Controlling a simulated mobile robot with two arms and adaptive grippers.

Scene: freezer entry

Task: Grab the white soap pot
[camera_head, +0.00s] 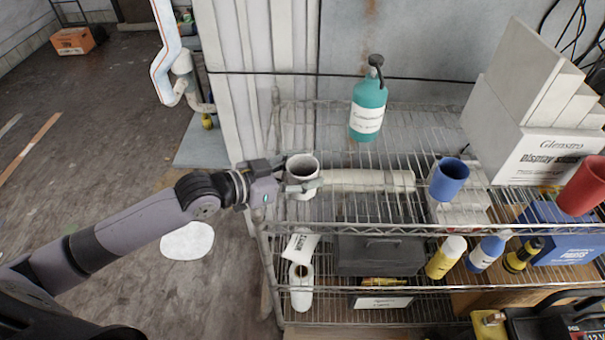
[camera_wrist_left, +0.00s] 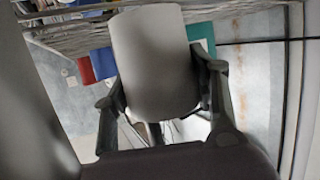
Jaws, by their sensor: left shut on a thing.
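The white soap pot (camera_head: 302,165) is a pale, open-topped cup at the left end of the wire rack's upper shelf. My left gripper (camera_head: 300,184) comes in from the left and is shut around its body. In the left wrist view the pot (camera_wrist_left: 153,62) fills the space between the two dark fingers of my left gripper (camera_wrist_left: 160,98). The pot looks about upright in the head view. I cannot tell whether its base touches the shelf. My right gripper is in neither view.
The wire rack (camera_head: 350,231) also holds a teal pump bottle (camera_head: 368,108), a pale roll (camera_head: 365,180), a blue cup (camera_head: 449,179), a red cup (camera_head: 583,186) and white boxes (camera_head: 540,150). Several bottles stand on the lower shelf. Floor at left is mostly clear.

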